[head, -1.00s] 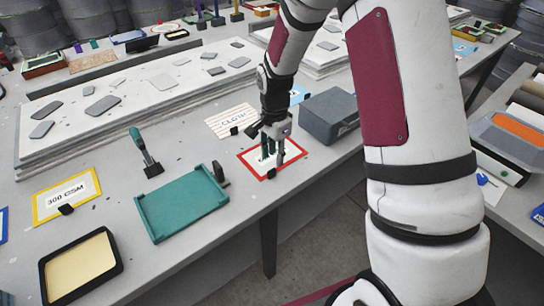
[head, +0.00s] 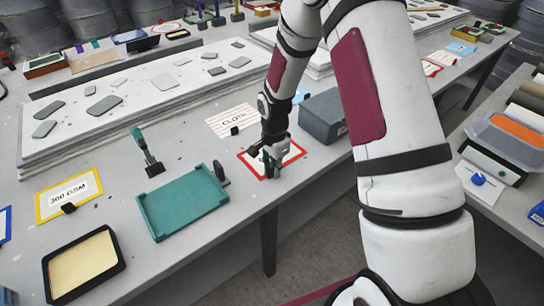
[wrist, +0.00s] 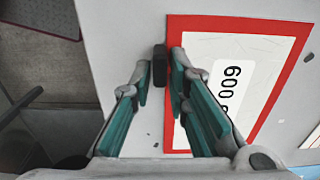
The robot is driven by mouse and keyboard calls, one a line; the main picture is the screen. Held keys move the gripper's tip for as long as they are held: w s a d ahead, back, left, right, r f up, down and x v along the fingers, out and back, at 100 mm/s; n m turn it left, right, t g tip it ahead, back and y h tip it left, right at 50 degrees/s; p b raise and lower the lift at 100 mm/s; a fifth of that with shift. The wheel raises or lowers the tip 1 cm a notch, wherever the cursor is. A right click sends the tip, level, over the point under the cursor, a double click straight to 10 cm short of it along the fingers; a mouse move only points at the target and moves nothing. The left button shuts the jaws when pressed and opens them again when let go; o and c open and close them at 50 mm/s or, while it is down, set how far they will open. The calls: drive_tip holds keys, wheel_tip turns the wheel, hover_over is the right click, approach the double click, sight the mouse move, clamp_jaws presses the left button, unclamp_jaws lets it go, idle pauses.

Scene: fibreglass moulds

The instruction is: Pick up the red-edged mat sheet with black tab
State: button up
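The red-edged mat sheet (head: 292,153) lies flat on the table near its front edge, partly hidden by my gripper in the head view. In the wrist view its red border and white label (wrist: 228,75) reading "600" show right of the fingers. Its black tab (wrist: 160,66) stands at the sheet's left border there. My gripper (head: 270,172) points down at the sheet's front edge. In the wrist view its teal-padded fingers (wrist: 160,80) are apart, one on each side of the tab, with narrow gaps visible.
A teal tray (head: 183,203) lies left of my gripper. A dark grey box (head: 324,118) stands behind right, and a "CLOTH" card (head: 232,121) lies behind left. A yellow-edged "300 GSM" sheet (head: 68,194) is farther left. The table's front edge is close by.

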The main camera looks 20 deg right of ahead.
drive_tip(key=shift+r, duration=0.15)
clamp_jaws()
drive_tip(key=shift+r, duration=0.55)
wheel_tip(320, 180, up, 2)
drive_tip(key=shift+w+r+b, duration=0.1)
drive_tip(key=shift+b, duration=0.2)
drive_tip(key=s+a+r, duration=0.1)
drive_tip(key=s+a, duration=0.1)
drive_tip(key=s, duration=1.4)
drive_tip(key=shift+a+r, duration=0.15)
drive_tip(key=shift+r, duration=0.1)
